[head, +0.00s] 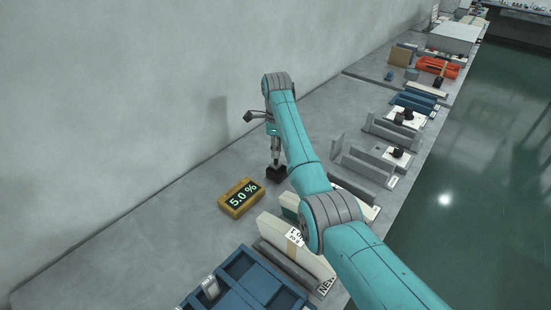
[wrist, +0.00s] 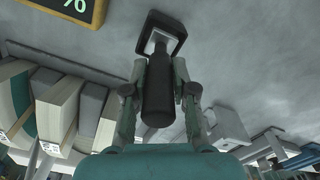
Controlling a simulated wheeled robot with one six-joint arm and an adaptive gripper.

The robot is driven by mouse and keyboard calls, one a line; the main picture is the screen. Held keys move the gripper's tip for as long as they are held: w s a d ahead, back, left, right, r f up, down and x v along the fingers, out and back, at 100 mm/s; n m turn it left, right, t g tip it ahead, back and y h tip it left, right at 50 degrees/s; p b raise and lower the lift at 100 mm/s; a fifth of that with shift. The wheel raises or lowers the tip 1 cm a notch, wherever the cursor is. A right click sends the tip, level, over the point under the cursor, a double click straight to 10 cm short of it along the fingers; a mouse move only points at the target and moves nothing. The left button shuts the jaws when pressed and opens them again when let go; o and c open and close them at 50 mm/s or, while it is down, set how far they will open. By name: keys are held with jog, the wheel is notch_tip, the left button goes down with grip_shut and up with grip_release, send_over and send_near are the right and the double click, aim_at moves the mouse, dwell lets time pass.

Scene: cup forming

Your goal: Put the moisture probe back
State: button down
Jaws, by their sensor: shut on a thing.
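The moisture probe (wrist: 158,92) has a dark cylindrical handle, seen in the wrist view between the two fingers of my gripper (wrist: 159,78). My gripper is shut on this handle; it also shows in the head view (head: 276,154), pointing down. At the far end of the probe is a black square holder (wrist: 163,30) with a pale inside. In the head view the holder is a small black block (head: 276,173) on the bench, straight below the gripper. The probe's lower end reaches to the holder's opening; I cannot tell how deep it sits.
A yellow-framed readout (head: 241,197) showing 5.0 % lies left of the holder. Pale upright blocks (head: 292,248) and a blue compartment tray (head: 245,280) stand nearer. Grey fixtures (head: 368,166) line the bench to the right. The wall is behind; bench at left is clear.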

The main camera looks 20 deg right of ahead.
jog(key=shift+d+f, duration=0.1)
jog(key=shift+f, duration=2)
jog(key=shift+f, duration=0.15)
jog(key=c, duration=0.9)
grip_release()
jog(key=shift+c, duration=0.2)
notch_tip(320, 180, up, 12)
jog(key=shift+r, duration=0.2)
jog(key=shift+d+f, duration=0.1)
